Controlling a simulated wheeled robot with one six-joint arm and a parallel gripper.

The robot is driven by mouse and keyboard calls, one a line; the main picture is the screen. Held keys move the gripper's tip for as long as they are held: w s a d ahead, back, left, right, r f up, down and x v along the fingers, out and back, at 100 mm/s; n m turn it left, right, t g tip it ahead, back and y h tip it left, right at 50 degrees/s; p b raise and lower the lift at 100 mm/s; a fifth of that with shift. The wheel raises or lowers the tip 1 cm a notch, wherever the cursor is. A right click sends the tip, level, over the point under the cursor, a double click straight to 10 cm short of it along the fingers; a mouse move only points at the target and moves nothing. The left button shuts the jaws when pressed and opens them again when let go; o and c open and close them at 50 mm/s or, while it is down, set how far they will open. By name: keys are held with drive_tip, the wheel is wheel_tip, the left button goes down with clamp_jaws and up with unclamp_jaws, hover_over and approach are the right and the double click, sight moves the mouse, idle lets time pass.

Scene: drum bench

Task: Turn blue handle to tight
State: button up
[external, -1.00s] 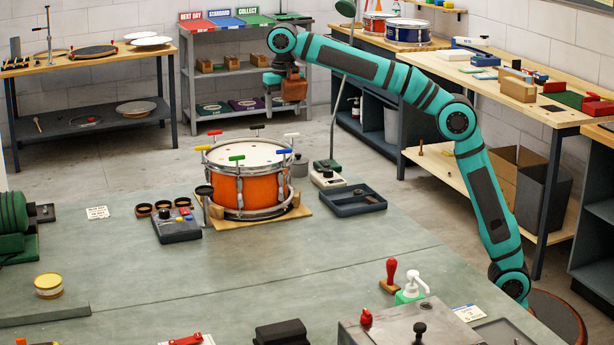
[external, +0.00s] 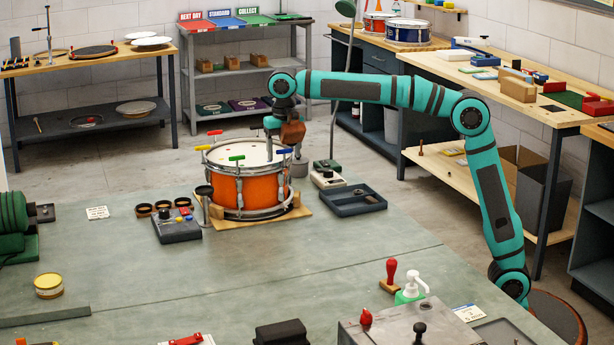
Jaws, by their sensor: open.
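An orange snare drum (external: 240,190) stands on a wooden base on the grey bench. Short coloured handles stick up around its rim. The blue handle (external: 284,151) is at the right side of the rim, and the green (external: 237,158), yellow (external: 203,147) and red (external: 215,133) ones are at the front, left and back left. My gripper (external: 282,142) is open and points down just above the blue handle. Its fingers are small here, and I cannot tell whether they touch or straddle the handle. The black and white handles are hidden behind the gripper or hard to make out.
A small grey device (external: 177,229) with coloured buttons stands left of the drum. A dark tray (external: 352,200) and a cream meter (external: 326,180) are at its right. A thin lamp pole rises behind the meter. The bench in front of the drum is mostly clear.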

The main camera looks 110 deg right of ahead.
drive_tip(key=c, duration=1)
drive_tip(key=shift+o, duration=0.2)
drive_tip(key=shift+m, duration=0.4)
